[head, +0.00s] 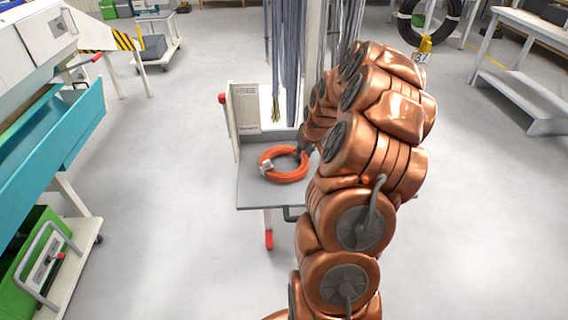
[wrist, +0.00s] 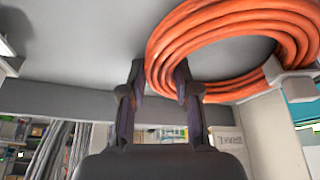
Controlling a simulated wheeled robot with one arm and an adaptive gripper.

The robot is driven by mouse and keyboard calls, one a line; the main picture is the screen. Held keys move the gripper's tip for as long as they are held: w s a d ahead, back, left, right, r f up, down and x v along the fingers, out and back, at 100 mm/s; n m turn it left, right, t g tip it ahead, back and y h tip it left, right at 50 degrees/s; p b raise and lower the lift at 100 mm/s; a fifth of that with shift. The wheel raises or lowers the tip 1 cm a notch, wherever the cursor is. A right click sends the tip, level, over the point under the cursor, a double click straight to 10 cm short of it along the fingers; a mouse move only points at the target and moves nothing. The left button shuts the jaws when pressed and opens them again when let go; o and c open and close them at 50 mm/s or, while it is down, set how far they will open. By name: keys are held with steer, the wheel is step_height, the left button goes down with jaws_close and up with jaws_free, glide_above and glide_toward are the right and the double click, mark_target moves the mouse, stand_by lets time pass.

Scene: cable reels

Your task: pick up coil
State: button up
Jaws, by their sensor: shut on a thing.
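An orange coil (head: 285,176) of cable lies on a small grey table (head: 250,195) in the head view. A pale tie or clip wraps the coil at its left side. In the wrist view the coil (wrist: 200,45) fills the upper right, and its pale clip (wrist: 290,72) is at the right. My gripper (wrist: 160,82) has one finger on each side of the coil's bundle, near its edge, and is shut on it. In the head view my gripper (head: 304,153) is at the coil's right side, partly hidden by my arm. The coil appears to rest on the tabletop.
Grey hanging cables (head: 284,60) and a white post stand behind the table. An upright panel (head: 243,112) edges the table's left back. A machine with a teal tray (head: 50,130) is at the left. A white bench (head: 515,85) is at the right. The floor between is clear.

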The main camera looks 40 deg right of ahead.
jaws_close()
steer(key=shift+r+b, duration=0.6)
steer(key=shift+r, duration=1.1)
steer(key=shift+a+r, duration=0.1)
steer(key=shift+a, duration=0.2)
steer(key=a+b, duration=0.1)
steer(key=a, duration=0.4)
steer(key=a+r+b, duration=0.1)
steer(key=a, duration=0.9)
steer(key=shift+s+a+r+b, duration=0.2)
steer(key=shift+s+b, duration=0.2)
steer(key=shift+a, duration=0.1)
